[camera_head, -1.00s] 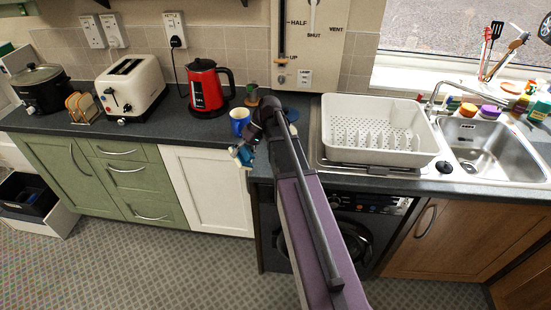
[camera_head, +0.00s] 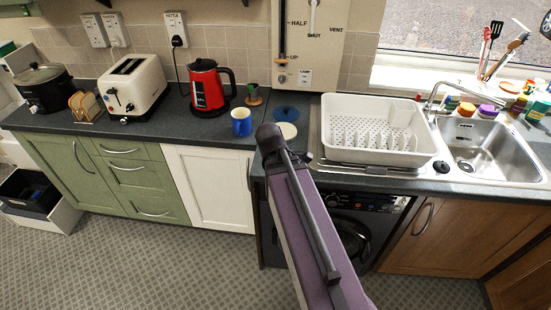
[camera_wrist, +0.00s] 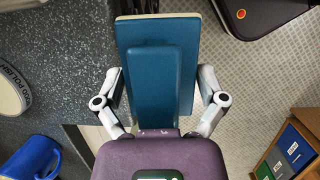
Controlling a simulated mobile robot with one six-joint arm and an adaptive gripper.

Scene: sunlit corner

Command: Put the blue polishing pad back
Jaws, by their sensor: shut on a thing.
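The blue polishing pad (camera_wrist: 185,40) fills the middle of the wrist view: a flat blue block with a raised grip and a pale edge at the far end. My gripper (camera_wrist: 160,95) is shut on it, one finger on each side. The pad is beside the counter edge, over the patterned floor in that view. In the head view my arm hides the gripper and the pad. A pale round tin or disc with polish lettering (camera_wrist: 12,90) shows at the left of the wrist view; a pale disc (camera_head: 288,131) on the counter may be the same.
A blue mug (camera_head: 241,122) stands on the counter (camera_head: 205,133) left of my arm; it also shows in the wrist view (camera_wrist: 30,160). A blue disc (camera_head: 286,112) lies behind the pale one. A red kettle (camera_head: 207,88) stands left, a white dish rack (camera_head: 375,135) right.

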